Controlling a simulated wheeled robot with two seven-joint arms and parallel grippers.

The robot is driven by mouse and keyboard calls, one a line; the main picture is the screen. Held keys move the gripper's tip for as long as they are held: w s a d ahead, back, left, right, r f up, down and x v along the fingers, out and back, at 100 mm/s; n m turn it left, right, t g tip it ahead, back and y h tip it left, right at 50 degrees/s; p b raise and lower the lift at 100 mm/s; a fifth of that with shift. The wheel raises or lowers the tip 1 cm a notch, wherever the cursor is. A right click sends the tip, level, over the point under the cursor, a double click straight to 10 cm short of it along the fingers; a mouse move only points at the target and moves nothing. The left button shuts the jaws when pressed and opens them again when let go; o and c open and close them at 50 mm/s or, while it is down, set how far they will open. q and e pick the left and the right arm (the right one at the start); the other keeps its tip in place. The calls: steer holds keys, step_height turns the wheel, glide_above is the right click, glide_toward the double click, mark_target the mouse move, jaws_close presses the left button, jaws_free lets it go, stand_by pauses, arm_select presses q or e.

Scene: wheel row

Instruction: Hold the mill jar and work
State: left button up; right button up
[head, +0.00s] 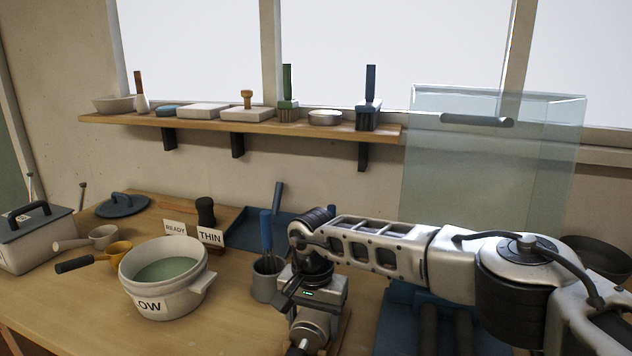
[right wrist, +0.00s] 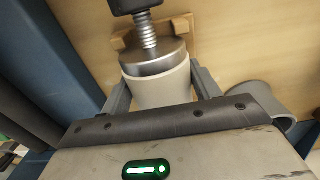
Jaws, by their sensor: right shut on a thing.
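In the right wrist view the mill jar (right wrist: 162,92) is a cream cylinder with a metal cap, a threaded metal shaft and a black part beyond it. My right gripper (right wrist: 160,85) is shut on the jar, one finger on each side. In the head view my right gripper (head: 314,292) is low at the front centre of the bench, pointing down, and mostly covers the jar. A metal part of the mill (head: 314,330) shows just in front of it. My left gripper is not in view.
A grey cup (head: 265,283) with blue-handled tools stands close to the left of my gripper. A white pot (head: 165,303) of green liquid is further left. A clear screen (head: 480,165) stands behind my right arm. A shelf (head: 240,127) runs along the wall.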

steer(key=o, duration=1.2)
steer(key=shift+r, duration=3.55)
steer(key=shift+r, duration=0.1)
